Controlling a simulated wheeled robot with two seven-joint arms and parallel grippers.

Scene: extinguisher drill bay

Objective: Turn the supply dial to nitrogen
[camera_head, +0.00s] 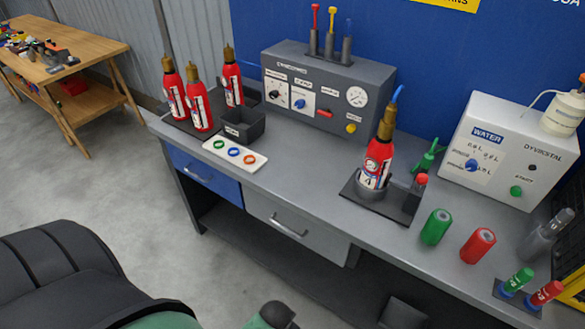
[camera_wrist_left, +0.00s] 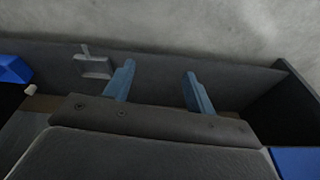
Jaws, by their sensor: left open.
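A grey console (camera_head: 318,85) stands at the back of the workbench. Its front has a black dial (camera_head: 274,94) on a white panel at the left and a blue dial (camera_head: 299,104) on a white panel beside it. The labels are too small to read, so I cannot tell which is the supply dial or where it points. My left gripper (camera_wrist_left: 158,72) shows in the left wrist view with its two blue fingers apart and nothing between them. It is away from the console. My right gripper is in neither view.
Red extinguishers (camera_head: 199,108) stand left of the console; another (camera_head: 377,160) stands in a black holder in front. A white tray (camera_head: 216,146) with coloured rings lies near the front edge. A white water box (camera_head: 511,150) is at right. Bench in front of the console is partly clear.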

